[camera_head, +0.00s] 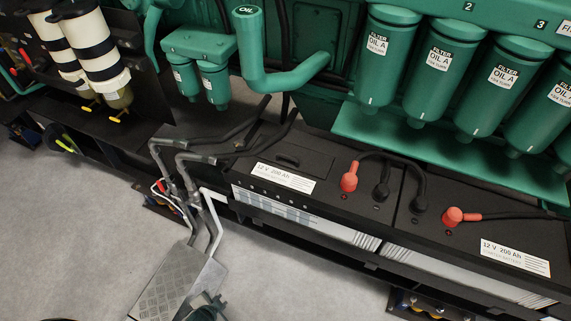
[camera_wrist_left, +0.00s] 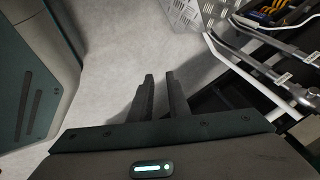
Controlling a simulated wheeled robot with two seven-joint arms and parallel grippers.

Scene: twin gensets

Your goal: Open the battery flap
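Two black batteries, a left one (camera_head: 285,178) and a right one (camera_head: 480,243), sit side by side in the head view, with white "12 V 200 Ah" labels. The left one has a dark recessed handle on top. I cannot tell for certain which part is the battery flap. My left gripper (camera_head: 205,308) shows only partly at the bottom edge of the head view, low and left of the batteries. In the left wrist view its two dark fingers (camera_wrist_left: 160,76) stand a little apart, with bare floor between them. My right gripper is in neither view.
A metal tread plate (camera_head: 172,283) lies close to my left gripper, below grey pipes (camera_head: 182,185) and a white bar (camera_head: 212,208). Red-capped cables cross the batteries. Green filters (camera_head: 385,55) overhang behind. Grey floor (camera_head: 75,230) is open at left.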

